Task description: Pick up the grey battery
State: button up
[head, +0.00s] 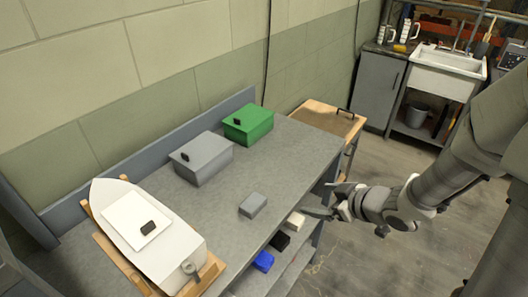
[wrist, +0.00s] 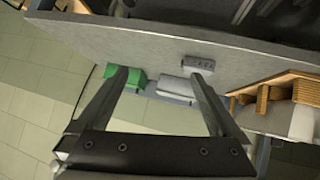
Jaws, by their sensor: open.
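The grey battery (head: 253,205) is a small grey block lying on the bench top near its front edge. It also shows in the wrist view (wrist: 198,63), by the tip of the right-hand finger. My gripper (head: 318,201) is at the bench's front edge, to the right of the battery and apart from it in the head view. In the wrist view my gripper (wrist: 158,74) has its two fingers spread wide, with nothing held between them.
A grey lidded box (head: 203,160) and a green lidded box (head: 248,125) stand along the back. A white boat (head: 180,255) rests on a wooden cradle at the left. Blue (head: 263,261), black (head: 280,241) and white (head: 296,221) blocks lie below the front edge.

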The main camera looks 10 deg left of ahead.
jog(key=s+a+n+g+y, duration=0.1)
jog(key=s+a+y, duration=0.2)
jog(key=a+y, duration=0.15)
send_near(254, 202)
jog(key=shift+h, duration=0.25)
jog(key=x, duration=0.5)
jog(key=shift+w+a+r, duration=0.2)
jog(key=shift+a+r, duration=0.1)
jog(key=shift+s+f+x, duration=0.1)
jog(key=shift+f+x, duration=0.05)
jog(key=shift+x, duration=1.15)
jog(key=shift+s+f+x, duration=0.1)
jog(key=shift+f+x, duration=0.05)
jog(key=shift+x, duration=1.15)
jog(key=c, duration=1.2)
jog(key=shift+c, duration=1)
